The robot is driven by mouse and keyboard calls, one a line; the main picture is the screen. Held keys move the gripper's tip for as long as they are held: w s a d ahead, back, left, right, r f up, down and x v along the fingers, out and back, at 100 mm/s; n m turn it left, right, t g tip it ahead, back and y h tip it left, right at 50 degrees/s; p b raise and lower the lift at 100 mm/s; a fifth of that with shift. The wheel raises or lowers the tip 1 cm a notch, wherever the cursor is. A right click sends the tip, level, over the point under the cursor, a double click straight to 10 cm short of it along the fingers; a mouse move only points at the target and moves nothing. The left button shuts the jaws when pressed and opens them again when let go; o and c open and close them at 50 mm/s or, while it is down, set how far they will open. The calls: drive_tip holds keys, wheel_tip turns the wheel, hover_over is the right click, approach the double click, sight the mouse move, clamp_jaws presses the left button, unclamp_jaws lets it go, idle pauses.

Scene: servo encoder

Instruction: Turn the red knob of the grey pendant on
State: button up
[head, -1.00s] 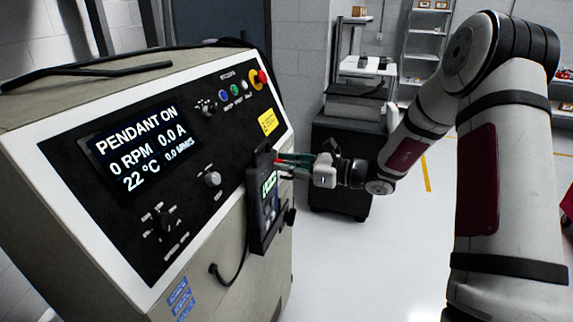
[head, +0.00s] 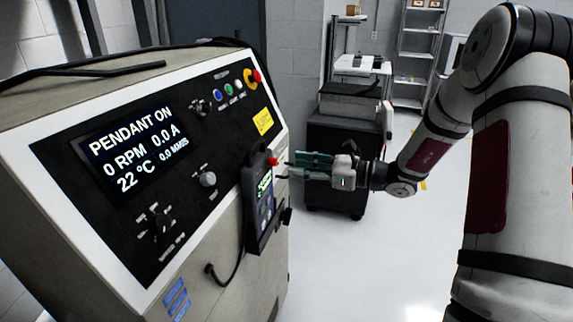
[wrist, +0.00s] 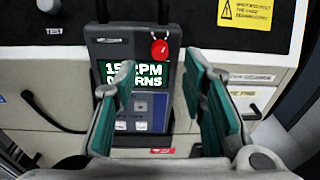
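The grey pendant (head: 252,205) hangs in its holder on the right side of the machine's front panel. Its red knob (head: 273,161) is at its upper right corner and also shows in the wrist view (wrist: 160,49). The pendant's small screen (wrist: 134,73) is lit, partly covered by a finger. My gripper (head: 292,165) is to the right of the pendant, apart from the knob. In the wrist view my gripper (wrist: 163,92) has its two green-padded fingers spread with nothing between them; the knob appears just beyond and between the tips.
The machine's display (head: 130,150) reads PENDANT ON, 0 RPM, 0.0 A, 22 °C. A red emergency button (head: 254,76) and a yellow label (head: 263,121) are on the panel above the pendant. A dark cabinet (head: 335,165) stands behind my gripper. The floor to the right is clear.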

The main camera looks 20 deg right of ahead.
drive_tip(key=v, duration=0.6)
drive_tip(key=shift+s+d, duration=0.1)
drive_tip(key=shift+r, duration=0.1)
drive_tip(key=s+a+r+n+g+h, duration=0.45)
drive_tip(key=s+a+n+g, duration=0.35)
drive_tip(key=s+a+n, duration=0.45)
drive_tip(key=s+d+r+n+t+h, duration=0.1)
drive_tip(key=s+r+n+h, duration=0.2)
drive_tip(key=s+n, duration=0.3)
drive_tip(key=s+d+r+n+t+h, duration=0.2)
drive_tip(key=s+n+h, duration=0.4)
drive_tip(key=s, duration=0.3)
drive_tip(key=shift+s+d+r+n, duration=0.2)
drive_tip(key=shift+s+r+n, duration=0.2)
drive_tip(key=shift+r, duration=0.4)
